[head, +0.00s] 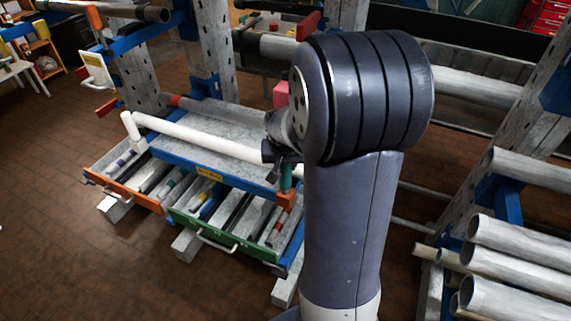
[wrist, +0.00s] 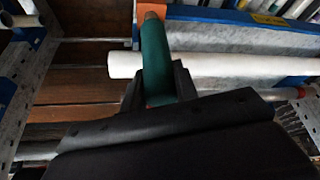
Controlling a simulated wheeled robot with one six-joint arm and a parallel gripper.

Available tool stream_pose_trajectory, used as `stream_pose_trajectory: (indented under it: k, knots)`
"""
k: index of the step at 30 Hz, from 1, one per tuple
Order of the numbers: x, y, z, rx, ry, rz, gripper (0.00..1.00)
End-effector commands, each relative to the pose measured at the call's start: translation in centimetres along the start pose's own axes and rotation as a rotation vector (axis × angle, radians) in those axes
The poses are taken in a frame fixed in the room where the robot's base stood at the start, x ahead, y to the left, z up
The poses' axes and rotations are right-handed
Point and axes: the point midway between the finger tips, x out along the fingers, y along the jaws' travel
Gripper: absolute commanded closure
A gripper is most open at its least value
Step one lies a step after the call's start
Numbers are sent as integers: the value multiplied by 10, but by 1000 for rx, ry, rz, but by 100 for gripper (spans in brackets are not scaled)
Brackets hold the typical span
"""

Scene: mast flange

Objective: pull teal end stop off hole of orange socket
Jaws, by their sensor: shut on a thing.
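The teal end stop (head: 286,177) stands upright near the right front corner of the workbench, just above the orange socket (head: 286,200). In the wrist view the teal end stop (wrist: 155,62) runs up between my fingers, with a small brownish-orange end (wrist: 151,14) at the top edge. My gripper (head: 284,158) is shut around the end stop's upper part; the wrist view shows both dark fingers of my gripper (wrist: 158,84) against its sides. Whether the end stop is still seated in the socket's hole I cannot tell; the hole is hidden.
A long white pipe (head: 205,139) lies along the grey bench top and passes close by the end stop. Open drawers with an orange front (head: 124,194) and a green front (head: 222,241) stick out below. Racked pipes (head: 517,240) stand at the right.

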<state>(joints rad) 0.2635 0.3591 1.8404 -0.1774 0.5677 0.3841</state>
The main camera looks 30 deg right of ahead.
Motion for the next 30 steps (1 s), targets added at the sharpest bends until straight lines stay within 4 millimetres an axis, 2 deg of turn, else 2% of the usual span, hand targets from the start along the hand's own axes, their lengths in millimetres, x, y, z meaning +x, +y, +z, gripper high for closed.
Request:
stream_pose_trajectory:
  k: [24, 30]
  knots:
    - [-40, 0, -17, -1, 1, 0, 97]
    - [-42, 0, -18, -1, 1, 0, 97]
